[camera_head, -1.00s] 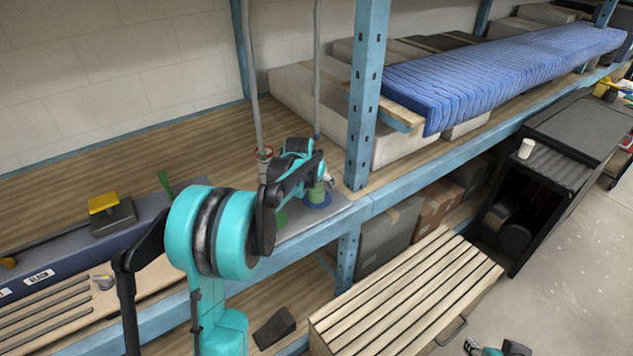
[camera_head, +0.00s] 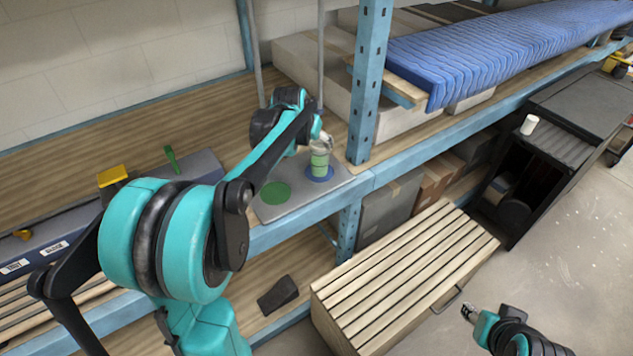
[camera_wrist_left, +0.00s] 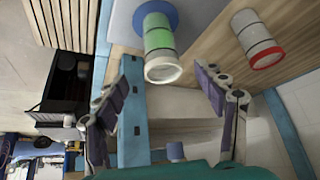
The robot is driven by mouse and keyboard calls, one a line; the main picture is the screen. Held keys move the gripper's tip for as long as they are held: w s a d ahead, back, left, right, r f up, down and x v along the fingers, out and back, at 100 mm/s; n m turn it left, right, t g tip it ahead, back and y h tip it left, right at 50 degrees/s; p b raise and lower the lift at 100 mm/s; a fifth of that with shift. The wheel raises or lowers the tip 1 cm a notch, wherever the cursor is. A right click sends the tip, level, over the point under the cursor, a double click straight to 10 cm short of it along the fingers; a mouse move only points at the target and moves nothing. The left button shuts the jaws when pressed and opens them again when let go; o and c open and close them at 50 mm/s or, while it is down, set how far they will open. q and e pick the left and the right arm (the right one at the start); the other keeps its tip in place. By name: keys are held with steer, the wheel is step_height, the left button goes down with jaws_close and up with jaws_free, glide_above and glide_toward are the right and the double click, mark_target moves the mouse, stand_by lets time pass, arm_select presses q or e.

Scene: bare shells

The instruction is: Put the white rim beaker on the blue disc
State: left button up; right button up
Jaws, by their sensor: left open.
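The white rim beaker (camera_head: 319,162), with a green body and thin dark bands, stands upright on the blue disc (camera_head: 330,175) in the head view. My left gripper (camera_head: 324,141) is just above it, partly blurred into the arm. In the left wrist view the white rim (camera_wrist_left: 163,70) faces the camera, with the blue disc (camera_wrist_left: 170,14) under the beaker's far end. The fingers of my left gripper (camera_wrist_left: 163,68) are spread wide, one on each side, apart from the beaker. My right gripper (camera_head: 468,313) is small at the bottom right; its jaws are unclear.
A grey board carries a green disc (camera_head: 275,195) left of the blue one. A red-rimmed beaker (camera_wrist_left: 260,45) shows beside the white one in the wrist view; my arm hides it in the head view. A blue shelf post (camera_head: 368,90) stands close on the right.

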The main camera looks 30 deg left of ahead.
arm_select(q)
steer(key=s+d+r, duration=0.2)
steer(key=s+d, duration=0.8)
steer(key=s, duration=0.4)
steer(key=s+d+f, duration=0.2)
steer(key=s+f, duration=0.1)
steer(key=s, duration=0.4)
steer(key=s+d+f+m, duration=0.1)
steer(key=s+d+f, duration=0.2)
steer(key=s, duration=0.4)
steer(key=shift+s+d+f+t+h, duration=0.2)
steer(key=shift+t+h, duration=0.1)
steer(key=shift+h, duration=0.1)
